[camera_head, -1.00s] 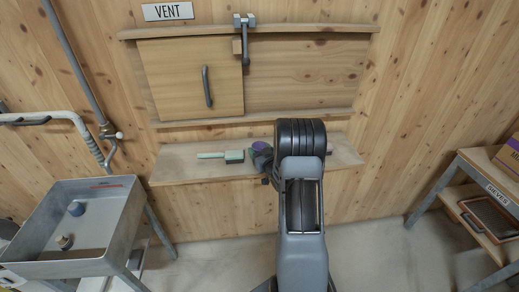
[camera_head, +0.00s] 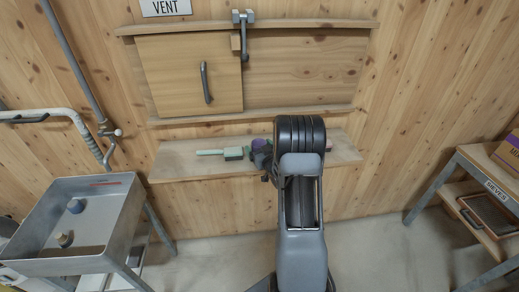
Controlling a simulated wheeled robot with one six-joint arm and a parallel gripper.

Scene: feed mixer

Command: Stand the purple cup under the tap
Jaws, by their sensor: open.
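The purple cup (camera_head: 258,144) stands on the wooden shelf (camera_head: 190,170) below the vent, partly hidden by my arm. My gripper (camera_head: 263,160) is at the cup, over the shelf. The jaws are open, but my arm hides most of them, and I cannot tell whether they touch the cup or stand around it. The tap (camera_head: 108,155) hangs from a pipe at the left, above the back of the grey metal sink (camera_head: 95,254).
A pale green brush (camera_head: 220,153) lies on the shelf just left of the cup. A rack labelled SIEVES (camera_head: 493,190) stands at the right. Floor between is clear.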

